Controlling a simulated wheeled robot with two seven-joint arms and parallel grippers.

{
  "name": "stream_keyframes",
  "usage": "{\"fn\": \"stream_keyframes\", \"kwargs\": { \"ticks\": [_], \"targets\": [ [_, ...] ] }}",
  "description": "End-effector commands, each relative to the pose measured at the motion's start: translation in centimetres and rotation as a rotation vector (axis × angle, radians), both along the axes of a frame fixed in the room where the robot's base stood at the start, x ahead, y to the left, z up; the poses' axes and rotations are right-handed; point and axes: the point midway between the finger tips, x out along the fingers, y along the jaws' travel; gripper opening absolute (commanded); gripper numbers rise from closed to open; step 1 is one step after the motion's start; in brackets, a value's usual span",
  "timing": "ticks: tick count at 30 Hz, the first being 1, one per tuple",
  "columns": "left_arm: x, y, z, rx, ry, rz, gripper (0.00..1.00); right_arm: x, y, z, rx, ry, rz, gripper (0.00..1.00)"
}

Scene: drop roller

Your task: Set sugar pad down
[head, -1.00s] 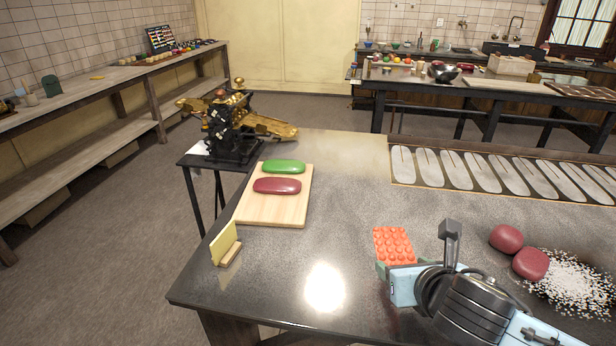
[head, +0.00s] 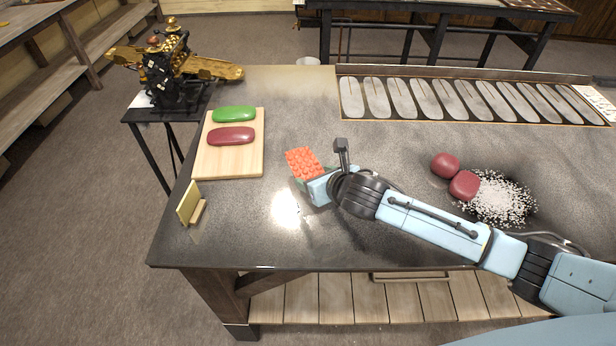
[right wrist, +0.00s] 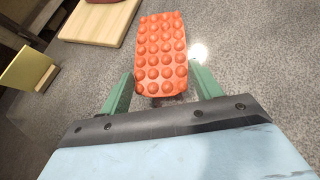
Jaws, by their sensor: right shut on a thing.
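The sugar pad appears to be the orange-red studded slab (head: 303,163); it also shows in the right wrist view (right wrist: 160,50). My right gripper (head: 312,182) is shut on its near end, with a green finger on either side in the right wrist view (right wrist: 162,84). The pad points away from the gripper, over the dark worktop (head: 350,245), right of the wooden board (head: 228,166). I cannot tell whether its underside touches the top. My left gripper is not in view.
A green bar (head: 234,114) and a dark red bar (head: 231,136) lie on the board. A yellow card (head: 188,202) stands in front of it. Two red lumps (head: 464,185) lie by white grains (head: 500,200). The worktop between board and pad is clear.

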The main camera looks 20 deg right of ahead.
Motion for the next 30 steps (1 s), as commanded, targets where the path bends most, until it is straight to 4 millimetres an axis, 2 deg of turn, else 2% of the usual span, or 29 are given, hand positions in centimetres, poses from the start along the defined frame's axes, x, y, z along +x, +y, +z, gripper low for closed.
{"fn": "stream_keyframes", "kwargs": {
  "ticks": [5, 12, 23, 24, 28, 30],
  "targets": [
    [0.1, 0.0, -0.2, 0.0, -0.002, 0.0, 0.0, 0.1, 0.0, -1.3, 0.001, -0.003, 0.0, 0.31],
    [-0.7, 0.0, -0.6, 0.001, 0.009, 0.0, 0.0, 0.0, 0.1, -4.5, 0.002, 0.0, -0.001, 0.31],
    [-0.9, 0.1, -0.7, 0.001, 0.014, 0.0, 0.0, 0.0, 0.0, -4.8, 0.0, -0.003, 0.001, 0.31],
    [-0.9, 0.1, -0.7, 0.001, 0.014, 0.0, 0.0, 0.0, 0.0, -4.8, 0.0, -0.001, 0.0, 0.69],
    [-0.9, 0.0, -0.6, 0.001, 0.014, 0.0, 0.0, 0.0, 0.0, -4.8, 0.0, -0.001, 0.0, 0.86],
    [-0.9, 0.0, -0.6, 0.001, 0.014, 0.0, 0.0, 0.0, 0.0, -4.8, 0.0, -0.001, 0.0, 0.86]
  ]
}}
